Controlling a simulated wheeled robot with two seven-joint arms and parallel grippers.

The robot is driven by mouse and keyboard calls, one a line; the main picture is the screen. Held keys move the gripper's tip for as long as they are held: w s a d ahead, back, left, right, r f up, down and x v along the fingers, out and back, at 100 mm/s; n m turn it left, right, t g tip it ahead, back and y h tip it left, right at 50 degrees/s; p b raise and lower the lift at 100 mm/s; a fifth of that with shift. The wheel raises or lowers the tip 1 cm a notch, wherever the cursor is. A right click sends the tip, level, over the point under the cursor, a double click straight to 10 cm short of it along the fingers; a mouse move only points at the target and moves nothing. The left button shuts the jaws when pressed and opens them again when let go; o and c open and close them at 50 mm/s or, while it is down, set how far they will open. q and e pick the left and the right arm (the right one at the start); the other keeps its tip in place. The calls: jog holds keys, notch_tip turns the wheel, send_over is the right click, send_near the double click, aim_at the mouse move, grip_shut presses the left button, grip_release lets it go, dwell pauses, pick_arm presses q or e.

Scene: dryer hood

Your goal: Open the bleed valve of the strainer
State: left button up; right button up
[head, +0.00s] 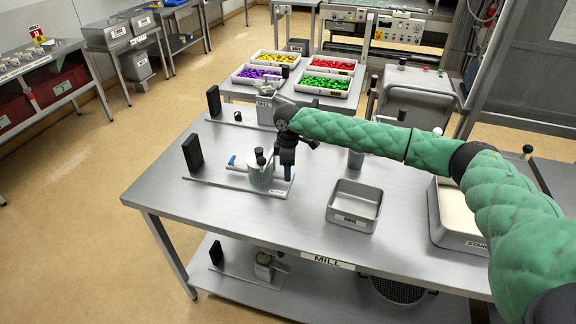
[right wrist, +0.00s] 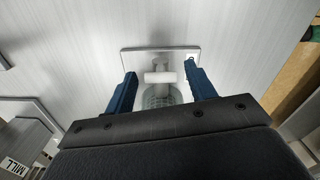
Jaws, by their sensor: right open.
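A small apparatus with a round metal-and-glass body (head: 261,174) stands on a flat base plate (head: 225,187) on the steel table; I take it for the strainer, though its label is too small to read. A blue lever (head: 232,160) sticks out on its left and dark knobs sit on top. My right gripper (head: 288,173) points down just right of this body. In the right wrist view the gripper (right wrist: 160,82) is open, with a pale crosswise handle (right wrist: 163,77) and a glassy body (right wrist: 160,95) between its blue fingers. No contact shows. My left gripper is out of view.
A similar unit (head: 267,108) stands farther back on the table, partly behind my arm. A black upright block (head: 193,153) stands at the plate's left end. An open metal tray (head: 354,206) lies to the right. The table's front left is clear.

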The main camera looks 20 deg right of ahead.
jog(key=shift+s+f, duration=0.1)
jog(key=shift+f, duration=0.1)
jog(key=shift+f, duration=0.1)
jog(key=c, duration=1)
jog(key=shift+o, duration=0.2)
